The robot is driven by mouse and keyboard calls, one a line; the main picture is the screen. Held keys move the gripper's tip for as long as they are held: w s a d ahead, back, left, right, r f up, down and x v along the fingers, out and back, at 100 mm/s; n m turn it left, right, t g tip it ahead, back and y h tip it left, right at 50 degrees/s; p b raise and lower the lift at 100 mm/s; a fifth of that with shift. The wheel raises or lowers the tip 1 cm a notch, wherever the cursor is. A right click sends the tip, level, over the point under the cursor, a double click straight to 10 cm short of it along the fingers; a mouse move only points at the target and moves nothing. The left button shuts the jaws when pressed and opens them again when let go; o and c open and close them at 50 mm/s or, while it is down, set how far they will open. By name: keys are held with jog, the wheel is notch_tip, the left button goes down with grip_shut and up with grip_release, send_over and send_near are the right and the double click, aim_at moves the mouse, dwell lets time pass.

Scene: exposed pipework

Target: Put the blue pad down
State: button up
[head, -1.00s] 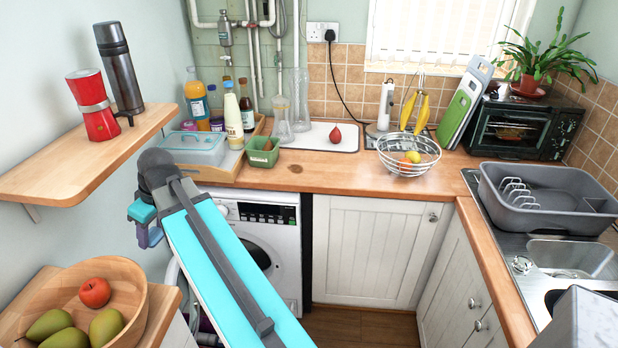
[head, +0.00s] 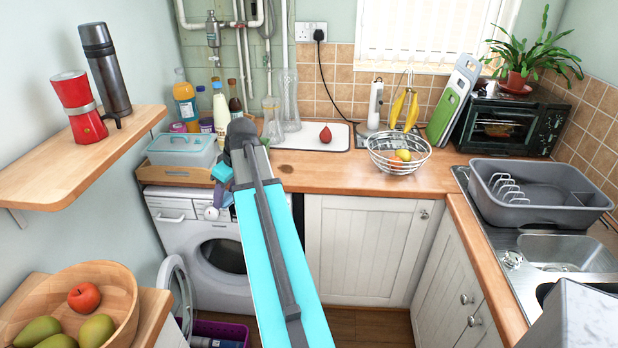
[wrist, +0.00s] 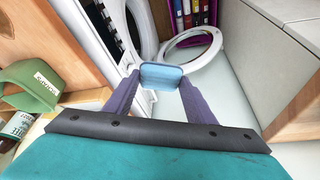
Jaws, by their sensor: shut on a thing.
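The blue pad (wrist: 162,76) is a small, light blue block with rounded corners. In the wrist view it sits between the tips of the two purple fingers of my gripper (wrist: 160,88), which are shut on it. In the head view my gripper (head: 221,192) is small and partly hidden by my arm, in front of the worktop edge and the washing machine top. I cannot make the pad out clearly there. In the wrist view the washing machine's open round door lies beyond the pad.
The washing machine (head: 205,252) stands below with its door (head: 176,292) open. A purple basket (head: 222,328) is on the floor. A lidded box (head: 182,150) stands on a wooden tray at the worktop's left. The worktop (head: 335,178) is bare in front of the white board (head: 327,131).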

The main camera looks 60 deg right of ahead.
jog(key=s+d+m+h, duration=0.1)
jog(key=s+d+m, duration=0.3)
jog(key=s+d, duration=1.4)
jog(key=shift+s+d+f+m+h, duration=0.15)
jog(key=shift+d+f+m+h, duration=0.2)
jog(key=shift+d, duration=0.8)
jog(key=shift+d, duration=0.1)
jog(key=w+d+p, duration=0.1)
jog(key=w+d, duration=0.2)
jog(key=d, duration=0.1)
jog(key=w+d+f+p, duration=0.1)
jog(key=w+d+p, duration=0.1)
jog(key=w+d, duration=0.1)
jog(key=w+d+p, duration=0.1)
jog(key=w+d, duration=0.2)
jog(key=d, duration=0.2)
jog(key=shift+w+d+f, duration=0.2)
jog(key=shift+w+d, duration=0.05)
jog(key=shift+d, duration=0.05)
jog(key=shift+f, duration=0.2)
jog(key=shift+f+p, duration=1.05)
jog(key=shift+f, duration=0.55)
jog(key=shift+f, duration=0.1)
